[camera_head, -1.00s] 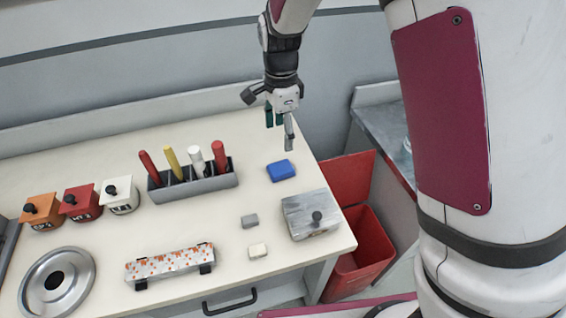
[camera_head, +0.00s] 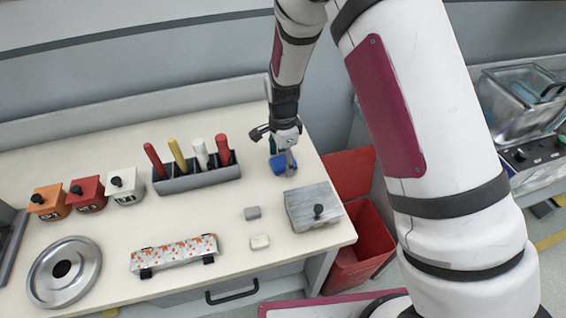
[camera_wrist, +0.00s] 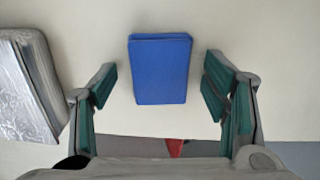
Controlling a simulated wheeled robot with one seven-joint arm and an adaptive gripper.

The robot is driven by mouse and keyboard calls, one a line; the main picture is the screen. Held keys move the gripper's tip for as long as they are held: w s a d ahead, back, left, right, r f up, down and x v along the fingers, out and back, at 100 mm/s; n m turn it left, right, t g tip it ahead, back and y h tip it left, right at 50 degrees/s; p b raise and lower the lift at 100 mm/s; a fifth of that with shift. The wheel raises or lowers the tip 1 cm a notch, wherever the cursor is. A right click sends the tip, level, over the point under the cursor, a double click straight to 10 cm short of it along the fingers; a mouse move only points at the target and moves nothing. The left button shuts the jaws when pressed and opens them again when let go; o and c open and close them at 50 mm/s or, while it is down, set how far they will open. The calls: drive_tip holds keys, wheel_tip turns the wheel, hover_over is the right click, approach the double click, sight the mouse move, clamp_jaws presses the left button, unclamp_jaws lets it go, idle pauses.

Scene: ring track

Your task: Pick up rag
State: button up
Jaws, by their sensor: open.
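The rag (camera_head: 280,163) is a small blue folded block lying flat near the right end of the table. My gripper (camera_head: 283,160) is just over it and hides part of it in the head view. In the wrist view the rag (camera_wrist: 160,69) lies midway between the two green-padded fingers of my gripper (camera_wrist: 158,85). The fingers are spread wide, with bare table showing on both sides of the rag, and they do not touch it there.
A grey box with a knob (camera_head: 314,207) stands close by, and it also shows in the wrist view (camera_wrist: 28,85). A holder with coloured sticks (camera_head: 197,178) is to the left. Two small blocks, grey (camera_head: 253,212) and cream (camera_head: 260,242), lie nearer. A red bin (camera_head: 362,240) stands past the right edge.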

sight(283, 161)
drive_tip(key=shift+f, duration=0.1)
drive_tip(key=shift+c, duration=0.3)
drive_tip(key=c, duration=1)
wheel_tip(283, 161, up, 10)
drive_tip(key=shift+r, duration=0.1)
drive_tip(key=shift+o, duration=0.5)
